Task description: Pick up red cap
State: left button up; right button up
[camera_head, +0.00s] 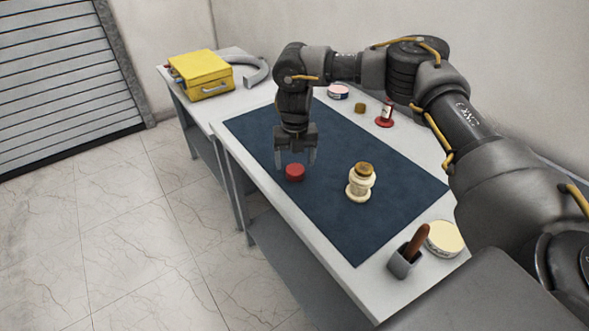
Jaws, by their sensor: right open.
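The red cap (294,172) is a small round piece lying on the dark blue mat (335,225), near the mat's left edge. My right gripper (295,160) points down over the cap, its two fingers apart on either side of it. The fingertips are close to the cap's height; I cannot tell whether they touch it. The arm of this gripper comes in from the right. My left gripper does not show.
A cream bushing (359,188) with a brown top stands on the mat to the right. A red part (385,116), a small brown piece (360,108) and a round tin (338,91) stand behind. A grey holder (402,262) and cream tin (445,238) are in front; a yellow case (201,74) is at back left.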

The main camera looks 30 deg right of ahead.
aim_at(295, 169)
jog(key=shift+f+p, duration=0.3)
jog(key=shift+f, duration=1.3)
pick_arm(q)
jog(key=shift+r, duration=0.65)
pick_arm(e)
jog(key=shift+c, duration=0.3)
jog(key=c, duration=1)
jog(key=shift+o, duration=0.2)
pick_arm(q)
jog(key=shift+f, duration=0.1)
pick_arm(e)
jog(key=shift+r, duration=0.15)
jog(key=shift+r+b, duration=0.65)
pick_arm(q)
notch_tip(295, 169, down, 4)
jog(key=b, duration=0.3)
pick_arm(e)
jog(key=w+a+r, duration=0.2)
jog(key=a+r, duration=0.9)
jog(key=a, duration=0.2)
jog(key=shift+w+a+r, duration=0.25)
jog(key=shift+w+a, duration=0.15)
